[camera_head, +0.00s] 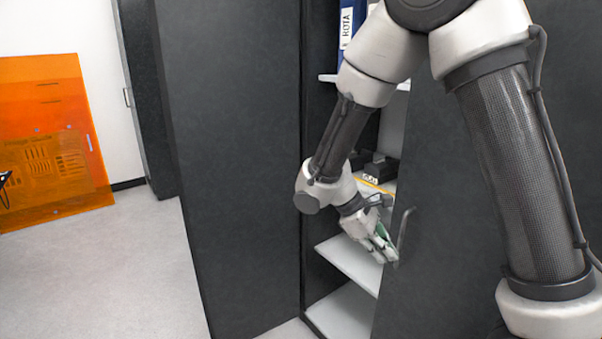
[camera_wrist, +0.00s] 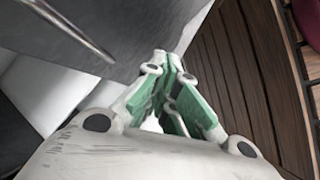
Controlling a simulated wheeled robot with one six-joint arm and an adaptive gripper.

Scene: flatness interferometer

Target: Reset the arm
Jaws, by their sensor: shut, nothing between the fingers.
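My arm reaches down from the top right of the head view to the front of a dark cabinet. My gripper (camera_head: 388,256) is shut and empty, beside the inner edge of the right cabinet door (camera_head: 450,200) and close to its metal handle (camera_head: 403,230). I cannot tell whether it touches the door. In the wrist view the green-padded fingers of my gripper (camera_wrist: 172,75) are together. The handle (camera_wrist: 75,28) also shows there, at the upper left, apart from the fingers.
The left cabinet door (camera_head: 235,160) stands open. Between the doors are white shelves (camera_head: 350,262), a blue binder (camera_head: 352,22) and dark items. An orange translucent panel (camera_head: 50,140) stands at the far left. The grey floor (camera_head: 140,270) is clear. The wrist view shows brown slats (camera_wrist: 245,80).

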